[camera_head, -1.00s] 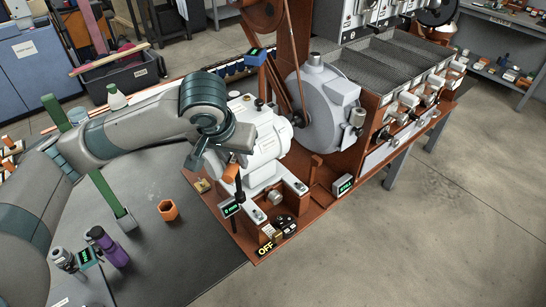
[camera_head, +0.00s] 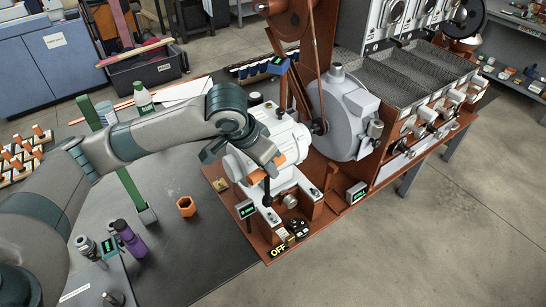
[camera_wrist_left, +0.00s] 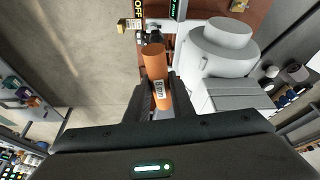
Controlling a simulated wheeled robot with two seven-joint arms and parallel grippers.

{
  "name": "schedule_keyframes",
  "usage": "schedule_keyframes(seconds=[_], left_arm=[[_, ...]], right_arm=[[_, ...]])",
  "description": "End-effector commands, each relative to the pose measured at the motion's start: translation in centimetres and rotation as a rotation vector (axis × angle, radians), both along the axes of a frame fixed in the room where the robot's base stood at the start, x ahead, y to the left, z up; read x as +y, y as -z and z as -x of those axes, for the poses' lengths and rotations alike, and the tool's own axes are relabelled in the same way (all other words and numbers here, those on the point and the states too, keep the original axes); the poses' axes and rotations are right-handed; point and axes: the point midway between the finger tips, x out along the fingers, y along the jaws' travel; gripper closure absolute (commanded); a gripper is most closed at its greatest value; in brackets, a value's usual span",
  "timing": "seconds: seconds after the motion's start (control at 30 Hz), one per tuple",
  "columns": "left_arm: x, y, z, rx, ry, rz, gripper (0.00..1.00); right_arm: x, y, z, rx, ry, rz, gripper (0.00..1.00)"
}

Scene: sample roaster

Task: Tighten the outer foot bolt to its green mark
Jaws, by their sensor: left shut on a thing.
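My left gripper (camera_head: 270,158) is shut on the orange handle of a tool (camera_head: 281,159), over the front of the white motor (camera_head: 262,160). The handle, labelled 8 mm, also shows between the fingers of my left gripper (camera_wrist_left: 158,88) in the left wrist view. The tool's dark shaft points down to the left foot rail (camera_head: 269,215), beside a small display (camera_head: 245,209) reading 0 mm. The outer foot bolt is too small or hidden under the tool, so I cannot tell whether the tool touches it. I cannot make out its green mark. My right gripper is not in view.
A second display (camera_head: 357,192) stands right of the motor. A switch block with an OFF label (camera_head: 278,252) sits at the front edge. An orange hexagonal cup (camera_head: 186,207), a green post (camera_head: 131,188) and a purple bottle (camera_head: 130,238) stand on the dark bench to the left.

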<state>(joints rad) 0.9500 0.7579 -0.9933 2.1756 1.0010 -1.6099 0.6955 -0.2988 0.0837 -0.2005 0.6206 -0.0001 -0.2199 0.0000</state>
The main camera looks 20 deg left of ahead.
Motion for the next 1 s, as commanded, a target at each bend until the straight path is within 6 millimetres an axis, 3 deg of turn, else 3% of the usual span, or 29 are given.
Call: schedule_keyframes(seconds=[0.1,0.33,1.0], left_arm=[[-0.6,-0.4,-0.4,0.002,0.135,0.002,1.0],[-1.3,0.0,-0.8,-0.001,0.306,0.002,1.0],[-1.4,0.0,-0.8,-0.001,0.334,0.001,1.0]], right_arm=[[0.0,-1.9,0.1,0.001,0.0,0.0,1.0],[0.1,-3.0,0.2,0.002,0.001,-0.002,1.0],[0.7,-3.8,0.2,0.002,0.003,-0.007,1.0]])
